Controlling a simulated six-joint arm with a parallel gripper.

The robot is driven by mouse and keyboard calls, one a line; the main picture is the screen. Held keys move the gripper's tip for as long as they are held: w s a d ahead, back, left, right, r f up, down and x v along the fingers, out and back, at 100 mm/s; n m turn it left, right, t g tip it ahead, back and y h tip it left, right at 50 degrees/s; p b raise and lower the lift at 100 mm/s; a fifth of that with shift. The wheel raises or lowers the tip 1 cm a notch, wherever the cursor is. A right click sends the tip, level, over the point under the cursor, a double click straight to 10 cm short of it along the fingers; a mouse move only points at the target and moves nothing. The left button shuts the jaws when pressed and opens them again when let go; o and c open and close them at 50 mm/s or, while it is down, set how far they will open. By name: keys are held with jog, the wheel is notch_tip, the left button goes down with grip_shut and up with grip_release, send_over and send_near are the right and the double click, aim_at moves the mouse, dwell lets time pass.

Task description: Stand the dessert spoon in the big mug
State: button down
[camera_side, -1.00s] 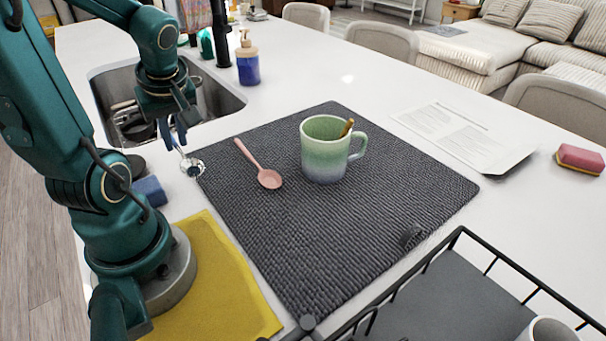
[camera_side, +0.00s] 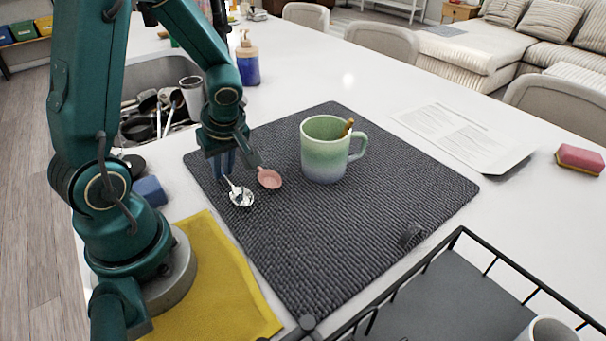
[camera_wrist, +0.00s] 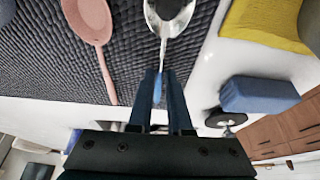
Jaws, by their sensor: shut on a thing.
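The big mug (camera_side: 322,155), green fading to blue-grey, stands upright on the dark mat (camera_side: 330,240). My gripper (camera_side: 224,168) is shut on a shiny metal spoon (camera_side: 241,196), left of the mug over the mat's left part. The spoon's bowl points away from the fingers; it also shows in the wrist view (camera_wrist: 172,14). A pink spoon (camera_side: 269,178) lies on the mat between my gripper and the mug. My gripper hides its handle in the side view, but the handle shows in the wrist view (camera_wrist: 106,75).
A sink (camera_side: 160,75) with dishes lies behind my arm. A blue sponge (camera_side: 150,191) and yellow cloth (camera_side: 215,285) lie left of the mat. A black dish rack (camera_side: 450,300) stands at the front right. The mat's right part is mostly clear.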

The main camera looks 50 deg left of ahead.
aim_at(234, 186)
jog(key=shift+f, duration=0.3)
jog(key=c, duration=0.8)
grip_release()
jog(key=shift+c, duration=0.2)
jog(key=shift+r, duration=0.15)
jog(key=shift+r, duration=0.3)
jog(key=v, duration=1)
jog(key=s+d+r+m+t+h, duration=0.1)
jog(key=d+r+m+t+h, duration=0.1)
jog(key=d+m, duration=0.4)
jog(key=s+d+r+m+t+h, duration=0.2)
jog(key=d+m, duration=0.4)
jog(key=m, duration=0.6)
jog(key=shift+s+t+h, duration=0.15)
jog(key=shift+t+h, duration=0.15)
jog(key=shift+t, duration=0.5)
